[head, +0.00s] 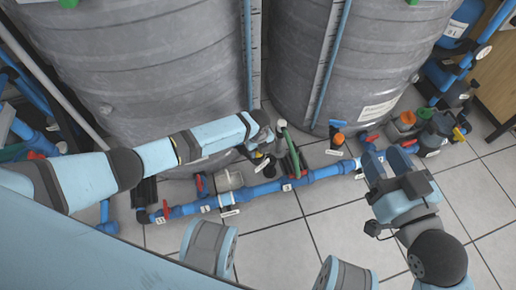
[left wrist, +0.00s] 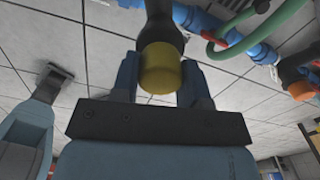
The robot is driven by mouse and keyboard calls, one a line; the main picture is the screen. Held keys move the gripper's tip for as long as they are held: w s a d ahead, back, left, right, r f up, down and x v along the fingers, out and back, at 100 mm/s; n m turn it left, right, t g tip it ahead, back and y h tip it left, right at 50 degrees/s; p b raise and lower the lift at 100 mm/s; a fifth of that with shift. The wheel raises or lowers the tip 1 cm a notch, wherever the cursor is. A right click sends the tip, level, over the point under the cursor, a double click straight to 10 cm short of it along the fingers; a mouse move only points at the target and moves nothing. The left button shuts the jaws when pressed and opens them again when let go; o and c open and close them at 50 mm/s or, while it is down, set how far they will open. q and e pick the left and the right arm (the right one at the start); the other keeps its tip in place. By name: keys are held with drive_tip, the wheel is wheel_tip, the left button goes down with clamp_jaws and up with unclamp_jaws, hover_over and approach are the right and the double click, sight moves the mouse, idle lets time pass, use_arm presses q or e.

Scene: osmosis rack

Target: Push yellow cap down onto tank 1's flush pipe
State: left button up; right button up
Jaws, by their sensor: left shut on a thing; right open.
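The yellow cap (left wrist: 160,70) is held between the two blue fingers of my left gripper (left wrist: 160,85) in the left wrist view. A dark pipe (left wrist: 160,20) meets the cap's far side, in line with it; whether the cap is seated on it cannot be told. In the head view my left gripper (head: 262,152) is low at the foot of the grey tanks, and my arm hides most of the cap there. My right gripper (head: 388,164) is open and empty, to the right above the floor near the blue pipe.
Two large grey tanks, the left one (head: 160,70) and the right one (head: 365,60), stand behind. A blue pipe run (head: 265,188) with red valves crosses the floor in front. A green hose (head: 291,150) and an orange-topped part (head: 338,139) are nearby. The tiled floor in front is open.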

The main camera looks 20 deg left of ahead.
use_arm(q)
drive_tip(key=shift+f, duration=0.4)
use_arm(e)
drive_tip(key=shift+f, duration=0.25)
use_arm(q)
drive_tip(key=o, duration=1)
drive_tip(key=shift+c, duration=0.2)
drive_tip(key=shift+r, duration=0.15)
wheel_tip(320, 180, up, 5)
drive_tip(key=shift+f+p, duration=0.15)
drive_tip(key=shift+p, duration=1.05)
wheel_tip(320, 180, up, 9)
drive_tip(key=p, duration=0.3)
drive_tip(key=shift+p, duration=0.3)
use_arm(e)
wheel_tip(320, 180, up, 6)
drive_tip(key=s+m+t, duration=0.1)
drive_tip(key=m+t, duration=0.1)
drive_tip(key=shift+s+a, duration=0.15)
drive_tip(key=shift+s, duration=0.15)
use_arm(q)
drive_tip(key=shift+f, duration=0.15)
use_arm(e)
drive_tip(key=shift+f, duration=0.1)
